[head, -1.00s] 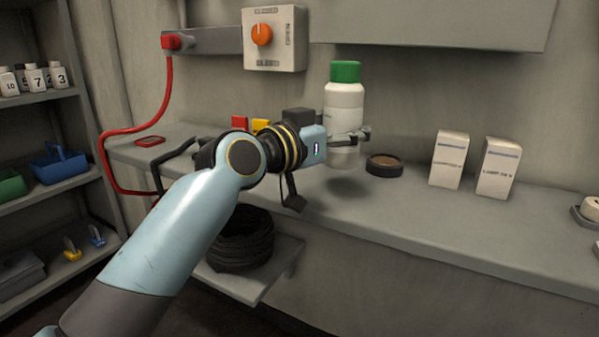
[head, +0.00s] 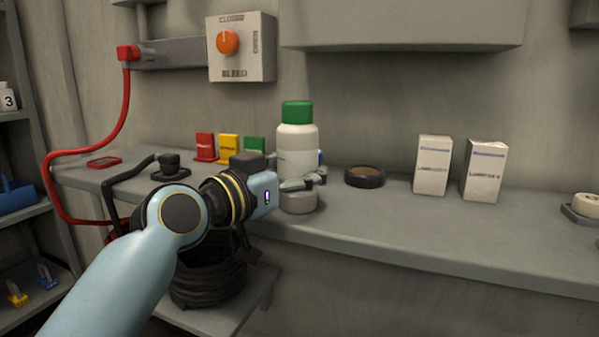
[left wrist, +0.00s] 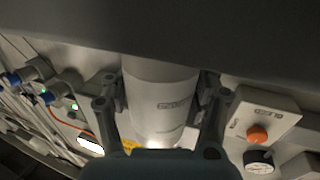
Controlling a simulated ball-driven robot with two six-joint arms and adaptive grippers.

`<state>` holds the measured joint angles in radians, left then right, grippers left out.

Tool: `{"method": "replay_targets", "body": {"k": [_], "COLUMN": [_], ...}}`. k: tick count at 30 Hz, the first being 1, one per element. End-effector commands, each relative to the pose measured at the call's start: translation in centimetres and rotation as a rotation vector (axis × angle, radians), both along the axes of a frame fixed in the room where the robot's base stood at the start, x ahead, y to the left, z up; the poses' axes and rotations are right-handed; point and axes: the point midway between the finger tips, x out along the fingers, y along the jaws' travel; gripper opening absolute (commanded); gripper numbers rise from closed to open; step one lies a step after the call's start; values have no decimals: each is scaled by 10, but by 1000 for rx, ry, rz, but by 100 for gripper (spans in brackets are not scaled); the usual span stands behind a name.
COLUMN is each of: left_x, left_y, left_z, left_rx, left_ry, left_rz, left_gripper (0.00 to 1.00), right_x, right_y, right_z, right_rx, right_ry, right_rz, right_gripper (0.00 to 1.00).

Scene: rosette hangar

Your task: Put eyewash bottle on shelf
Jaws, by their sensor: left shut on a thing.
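The eyewash bottle, white with a green cap (head: 297,138), is upright in my left gripper (head: 302,184) in the head view. The gripper is shut around its lower part. The bottle's base is near the grey counter's (head: 390,225) front edge; I cannot tell whether it touches the surface. In the left wrist view the bottle (left wrist: 160,100) sits between both fingers (left wrist: 162,112), with print on its side. A shelf unit (head: 22,212) stands at the far left, mostly cut off, with a white numbered bottle (head: 8,97) on it. My right gripper is out of view.
A dark round dish (head: 364,177) and two white cartons (head: 432,165) (head: 484,170) stand right of the bottle. Red (head: 205,147) and yellow (head: 228,148) holders stand behind-left. A wall cabinet (head: 400,25) hangs above. A black coil (head: 208,275) lies on the lower ledge.

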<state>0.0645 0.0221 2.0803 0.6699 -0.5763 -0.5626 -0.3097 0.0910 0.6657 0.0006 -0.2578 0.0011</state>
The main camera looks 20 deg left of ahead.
Motion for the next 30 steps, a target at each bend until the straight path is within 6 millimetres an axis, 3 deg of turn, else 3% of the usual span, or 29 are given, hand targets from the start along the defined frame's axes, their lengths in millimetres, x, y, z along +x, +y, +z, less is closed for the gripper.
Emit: {"method": "replay_targets", "body": {"k": [1, 7, 18, 23, 30], "left_x": [0, 0, -1, -27, -79], "left_y": [0, 0, 1, 10, 29], "left_z": [-2, -1, 3, 2, 2], "left_rx": [0, 0, 1, 5, 7], "left_ry": [1, 0, 0, 1, 3], "left_rz": [0, 0, 0, 0, -1], "left_gripper": [57, 84, 85, 85, 85], "right_x": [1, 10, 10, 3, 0], "right_y": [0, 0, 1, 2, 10], "right_z": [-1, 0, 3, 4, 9], "right_rx": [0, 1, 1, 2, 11], "right_ry": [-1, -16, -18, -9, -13], "right_rz": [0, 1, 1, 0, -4], "right_gripper": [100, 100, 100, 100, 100]}}
